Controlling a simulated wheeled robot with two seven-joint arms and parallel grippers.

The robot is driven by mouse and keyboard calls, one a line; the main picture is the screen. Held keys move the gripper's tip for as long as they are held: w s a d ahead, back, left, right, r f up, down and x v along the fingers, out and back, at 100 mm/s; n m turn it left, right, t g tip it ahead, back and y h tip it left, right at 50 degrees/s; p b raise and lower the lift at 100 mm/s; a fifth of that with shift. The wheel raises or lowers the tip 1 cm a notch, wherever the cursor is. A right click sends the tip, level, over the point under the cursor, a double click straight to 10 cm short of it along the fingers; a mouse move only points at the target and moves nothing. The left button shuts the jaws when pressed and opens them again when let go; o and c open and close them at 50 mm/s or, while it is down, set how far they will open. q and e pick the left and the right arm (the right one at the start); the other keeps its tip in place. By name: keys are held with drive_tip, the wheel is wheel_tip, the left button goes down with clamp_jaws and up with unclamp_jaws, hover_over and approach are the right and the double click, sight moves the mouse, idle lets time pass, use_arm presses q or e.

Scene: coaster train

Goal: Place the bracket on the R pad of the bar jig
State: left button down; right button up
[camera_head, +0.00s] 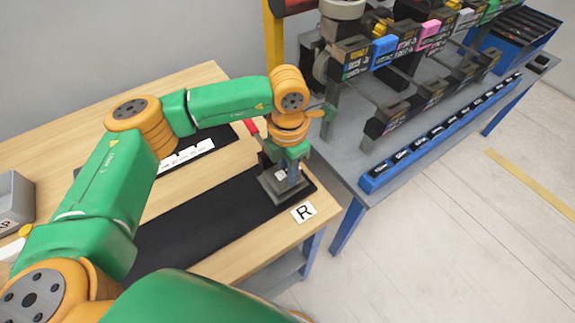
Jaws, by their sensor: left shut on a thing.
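The bar jig (205,222) is a long black strip lying along the front of the wooden table. A white card with a black R (304,212) marks its right end. A grey piece, seemingly the bracket (272,187), is at that end, just behind the R card. My left gripper (291,172) points down over the grey piece and is shut on it. The wrist and fingers hide part of the piece, so I cannot tell whether it rests flat on the R pad. My right gripper is not in view.
A red handle (251,127) stands close behind my left wrist. A white labelled strip (186,157) lies on a dark mat behind the jig. A grey box (14,199) sits at the left. A grey bench with a rack of coloured blocks (384,50) stands to the right.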

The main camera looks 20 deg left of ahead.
use_arm(q)
drive_tip(key=shift+f, duration=0.4)
drive_tip(key=c, duration=1.1)
unclamp_jaws()
drive_tip(key=shift+b, duration=0.35)
drive_tip(key=o, duration=0.4)
drive_tip(key=shift+s, duration=0.1)
